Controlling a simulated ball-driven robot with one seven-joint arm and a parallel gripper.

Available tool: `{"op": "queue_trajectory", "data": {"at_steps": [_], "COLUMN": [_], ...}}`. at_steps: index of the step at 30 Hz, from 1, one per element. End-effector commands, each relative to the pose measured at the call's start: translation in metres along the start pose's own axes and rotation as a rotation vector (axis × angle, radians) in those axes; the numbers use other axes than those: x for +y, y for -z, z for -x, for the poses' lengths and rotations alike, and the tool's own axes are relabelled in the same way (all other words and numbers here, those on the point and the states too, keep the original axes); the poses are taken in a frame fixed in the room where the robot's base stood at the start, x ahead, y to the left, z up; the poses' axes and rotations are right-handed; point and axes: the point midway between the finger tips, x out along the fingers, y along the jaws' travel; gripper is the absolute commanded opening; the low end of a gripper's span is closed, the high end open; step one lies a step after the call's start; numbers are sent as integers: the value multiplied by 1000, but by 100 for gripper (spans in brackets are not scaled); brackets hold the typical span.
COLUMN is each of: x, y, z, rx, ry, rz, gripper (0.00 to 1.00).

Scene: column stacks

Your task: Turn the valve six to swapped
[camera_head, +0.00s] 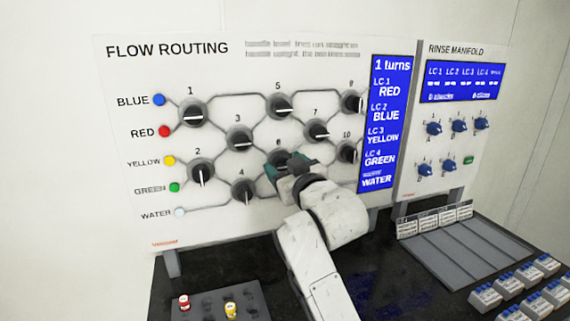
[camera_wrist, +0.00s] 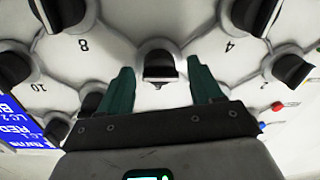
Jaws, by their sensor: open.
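Valve six (camera_head: 279,156) is a round knob in the middle of the white flow routing panel (camera_head: 230,73). In the head view my gripper covers most of it, so its setting is hidden there. In the wrist view, which is upside down, the dark knob (camera_wrist: 158,68) sits centred on a grey base between my fingers. My gripper (camera_wrist: 160,66) is open, with one green finger on each side of the knob; I cannot tell whether they touch it. It also shows in the head view (camera_head: 290,165), at the panel. The blue display (camera_head: 391,60) reads "1 turns".
Neighbouring valves four (camera_head: 244,191), three (camera_head: 238,140) and seven (camera_head: 316,130) stand out close around my gripper. The rinse manifold (camera_head: 455,50) is at the right. Below are a dark bench, a rack (camera_head: 255,300) with capped vials, and several blue-topped boxes at the right.

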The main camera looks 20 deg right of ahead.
Motion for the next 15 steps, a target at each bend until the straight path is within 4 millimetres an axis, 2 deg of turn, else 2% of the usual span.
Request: {"op": "queue_trajectory", "data": {"at_steps": [11,15], "x": [0,0], "y": [0,0], "z": [-5,-5], "rx": [-1,0], "ry": [0,0], "rz": [-1,-1], "gripper": [65,52]}}
